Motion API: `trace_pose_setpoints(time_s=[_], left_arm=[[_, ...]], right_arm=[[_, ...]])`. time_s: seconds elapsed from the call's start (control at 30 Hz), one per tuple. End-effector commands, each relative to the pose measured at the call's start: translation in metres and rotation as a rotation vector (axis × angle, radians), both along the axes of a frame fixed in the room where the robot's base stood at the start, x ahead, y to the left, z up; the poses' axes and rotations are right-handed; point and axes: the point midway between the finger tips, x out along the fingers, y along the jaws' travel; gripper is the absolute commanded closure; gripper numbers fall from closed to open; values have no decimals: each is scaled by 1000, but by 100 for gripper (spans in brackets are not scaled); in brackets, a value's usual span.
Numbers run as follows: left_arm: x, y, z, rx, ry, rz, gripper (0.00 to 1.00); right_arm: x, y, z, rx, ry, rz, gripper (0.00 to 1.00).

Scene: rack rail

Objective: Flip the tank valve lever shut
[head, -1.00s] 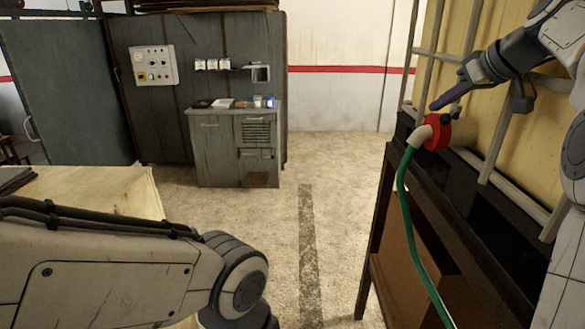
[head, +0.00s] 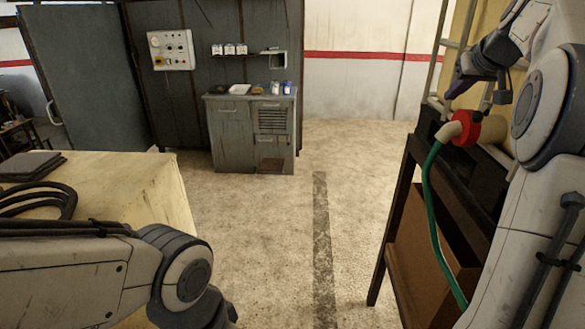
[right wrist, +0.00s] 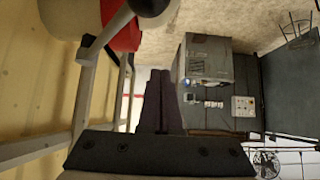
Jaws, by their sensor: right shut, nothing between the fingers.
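The red valve (head: 466,128) sits at the lower front of the yellowish caged tank (head: 470,25), with a pale elbow and green hose (head: 428,190) below it. A small dark piece, perhaps the lever's end, shows just above the red part; the lever's position is unclear. In the right wrist view the red valve (right wrist: 122,32) is at the top left, with a dark round knob beside it. My right gripper (head: 453,92) is above the valve, apart from it. Its dark fingers (right wrist: 161,78) are together and empty. My left arm shows at lower left; its gripper is out of frame.
The cage bars (right wrist: 82,95) run close beside my right gripper. A dark stand (head: 392,220) carries the tank. A yellowish table (head: 125,190) with cables is at left. A grey cabinet (head: 230,135) stands at the back; the floor between is clear.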

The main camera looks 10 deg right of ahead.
Motion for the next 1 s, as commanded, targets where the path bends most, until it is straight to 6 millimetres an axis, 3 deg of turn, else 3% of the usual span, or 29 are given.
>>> trace_pose_setpoints(time_s=[0.4,0.9,1.0], left_arm=[[0,0,2,0,0,0,100],[0,0,-15,0,0,0,100],[0,0,-17,0,0,0,100]], right_arm=[[33,-7,14,0,-1,6,100],[-34,10,84,-3,-2,3,100],[-28,26,74,15,15,29,100]])
